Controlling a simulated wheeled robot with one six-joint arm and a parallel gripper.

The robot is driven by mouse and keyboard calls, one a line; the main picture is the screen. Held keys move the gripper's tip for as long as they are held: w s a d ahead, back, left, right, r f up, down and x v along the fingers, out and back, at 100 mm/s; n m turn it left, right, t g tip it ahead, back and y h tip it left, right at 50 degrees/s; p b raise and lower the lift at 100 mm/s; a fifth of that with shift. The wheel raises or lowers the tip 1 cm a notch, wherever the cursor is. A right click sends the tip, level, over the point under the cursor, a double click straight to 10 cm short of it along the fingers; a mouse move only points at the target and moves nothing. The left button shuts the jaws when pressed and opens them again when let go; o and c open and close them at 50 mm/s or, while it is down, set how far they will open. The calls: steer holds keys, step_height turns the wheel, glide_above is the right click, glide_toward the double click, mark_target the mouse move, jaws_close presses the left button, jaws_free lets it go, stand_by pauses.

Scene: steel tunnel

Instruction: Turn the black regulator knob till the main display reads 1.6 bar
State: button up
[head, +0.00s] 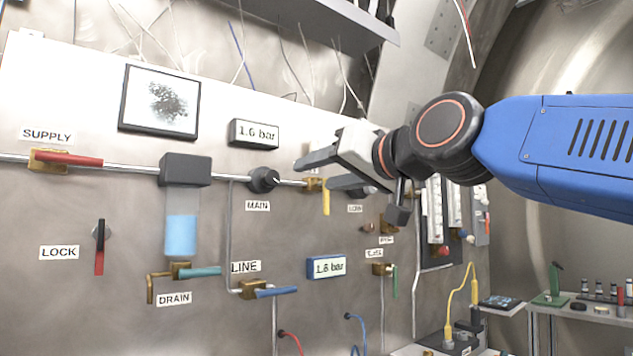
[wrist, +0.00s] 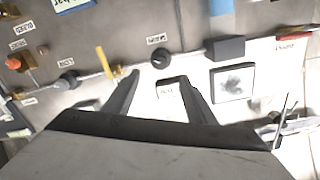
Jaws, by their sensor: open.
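The black regulator knob (head: 263,180) sits on the pipe above the MAIN label, and the gripper does not touch it. The main display (head: 254,133) above it seems to read 1.6 bar, though the last digit is slightly unclear. My gripper (head: 315,173) is open and empty, off the panel to the right of the knob. In the wrist view the picture is turned over. There the knob (wrist: 160,57) shows just beyond my open gripper (wrist: 160,76), and the main display (wrist: 167,90) shows between the fingers.
A yellow valve handle (head: 326,198) is close to my gripper. A blue-framed display (head: 326,266) reads about 1.6 bar. The red SUPPLY handle (head: 75,159), grey filter head (head: 185,170) and dark framed picture (head: 160,101) are left of the knob. Wires hang above.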

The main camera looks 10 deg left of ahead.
steer(key=r, duration=0.1)
glide_toward(273, 179)
steer(key=x, duration=0.8)
steer(key=shift+w+a, duration=0.15)
steer(key=shift+a, duration=0.1)
steer(key=c, duration=1)
steer(key=shift+c, duration=0.2)
